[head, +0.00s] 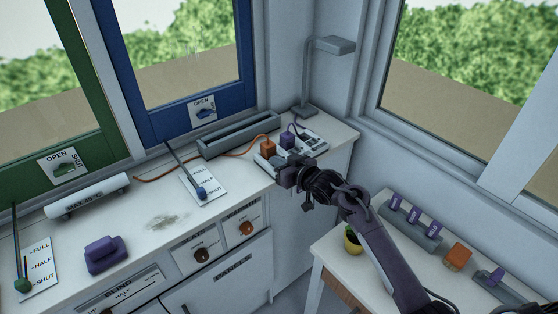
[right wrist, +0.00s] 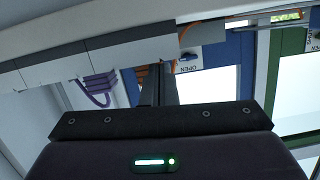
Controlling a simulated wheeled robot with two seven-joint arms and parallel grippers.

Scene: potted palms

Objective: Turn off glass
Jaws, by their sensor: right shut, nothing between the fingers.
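I see no legible label reading "glass". My right gripper (head: 281,173) is at the front edge of the counter (head: 150,205), beside a pale power strip (head: 314,146) with an orange plug (head: 267,147) and a purple plug (head: 288,138). It is shut and empty; its fingertips are hard to make out, and I cannot tell whether they touch the strip. The right wrist view shows its dark fingers (right wrist: 158,86) close together, with a purple plug and cord (right wrist: 98,90) to the left and some orange behind. My left gripper is not in view.
A blue-knob slider plate (head: 204,186) and a green-knob one (head: 38,266) lie on the counter. Two knobs (head: 202,255) sit on its front. A lamp (head: 325,48) stands at the corner. A side table (head: 390,262) holds a purple-switch bank (head: 411,222) and an orange block (head: 458,257).

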